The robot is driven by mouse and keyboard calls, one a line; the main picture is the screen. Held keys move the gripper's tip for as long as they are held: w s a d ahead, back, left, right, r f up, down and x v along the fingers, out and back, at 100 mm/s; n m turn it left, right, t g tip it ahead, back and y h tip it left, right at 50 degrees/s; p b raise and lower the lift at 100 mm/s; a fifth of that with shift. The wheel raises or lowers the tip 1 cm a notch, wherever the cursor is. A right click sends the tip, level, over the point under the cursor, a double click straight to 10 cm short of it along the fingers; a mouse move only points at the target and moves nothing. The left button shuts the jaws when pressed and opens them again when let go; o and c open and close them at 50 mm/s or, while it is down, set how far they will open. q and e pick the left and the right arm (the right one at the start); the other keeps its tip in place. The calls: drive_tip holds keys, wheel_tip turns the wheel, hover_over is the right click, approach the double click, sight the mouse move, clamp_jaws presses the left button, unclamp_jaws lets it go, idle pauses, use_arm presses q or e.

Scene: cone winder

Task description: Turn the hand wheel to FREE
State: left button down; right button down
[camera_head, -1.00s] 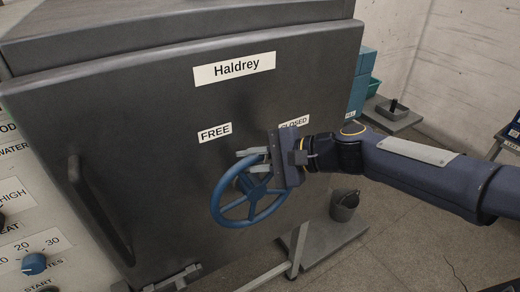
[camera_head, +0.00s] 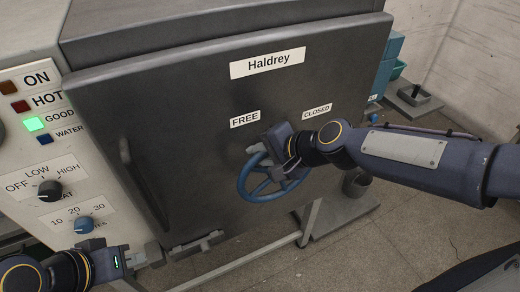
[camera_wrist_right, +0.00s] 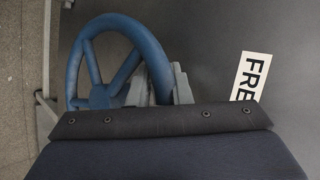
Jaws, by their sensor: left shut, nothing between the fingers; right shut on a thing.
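The blue hand wheel (camera_head: 262,197) is mounted on the front of the dark grey door (camera_head: 200,160). My right gripper (camera_head: 265,150) is shut on its rim near the top, between the FREE label (camera_head: 245,119) and the CLOSED label (camera_head: 317,111). In the right wrist view the two grey fingers (camera_wrist_right: 163,85) close around the rim of the wheel (camera_wrist_right: 98,27), with the FREE label (camera_wrist_right: 250,77) partly hidden by the gripper body. My left gripper (camera_head: 140,257) is shut and empty at the lower left, away from the wheel.
A door handle (camera_head: 143,185) stands out to the left of the wheel. The control panel (camera_head: 22,150) with knobs and a lit green GOOD lamp (camera_head: 34,124) is at the far left.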

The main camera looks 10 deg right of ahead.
drive_tip(key=c, duration=1.3)
unclamp_jaws()
drive_tip(key=shift+d+r, duration=0.1)
drive_tip(key=v, duration=0.7)
drive_tip(key=shift+s+d+r, duration=0.15)
drive_tip(key=shift+s+d, duration=0.05)
drive_tip(key=s+d+f+n+h, duration=0.1)
drive_tip(key=s+d+f+n, duration=0.1)
drive_tip(key=s, duration=0.3)
drive_tip(key=s+d+f+n+g+h, duration=0.1)
drive_tip(key=s+d+f+n, duration=0.1)
drive_tip(key=s+d, duration=0.3)
drive_tip(key=s+d+f+n+h, duration=0.2)
drive_tip(key=s+d+f+n, duration=0.1)
drive_tip(key=s, duration=0.3)
drive_tip(key=shift+d+f, duration=0.35)
drive_tip(key=shift+f, duration=0.4)
